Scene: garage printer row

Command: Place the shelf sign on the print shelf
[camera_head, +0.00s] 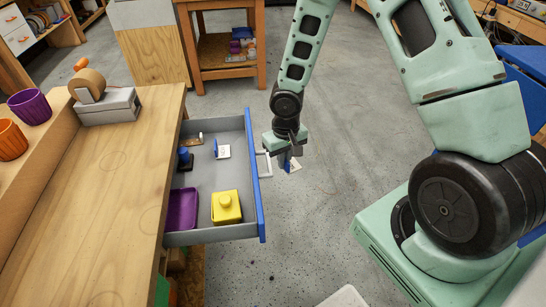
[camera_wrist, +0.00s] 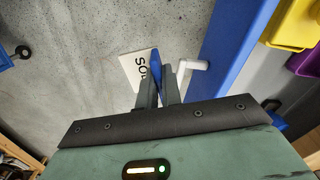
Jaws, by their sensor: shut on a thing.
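My gripper (camera_head: 287,148) hangs over the floor just right of the open drawer's blue front. It is shut on the shelf sign, a white card (camera_wrist: 137,70) with black letters and a blue part (camera_wrist: 156,66) between the fingers. In the wrist view, the gripper (camera_wrist: 163,88) hides some of the sign, and the letters are only partly readable. In the head view, the sign's blue part (camera_head: 285,161) shows below the fingers. I cannot tell for certain which surface is the print shelf; a raised wooden ledge (camera_head: 50,125) runs along the far left.
Purple (camera_head: 30,106) and orange (camera_head: 11,140) pots stand on the ledge. The wooden worktop (camera_head: 115,190) is mostly clear.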

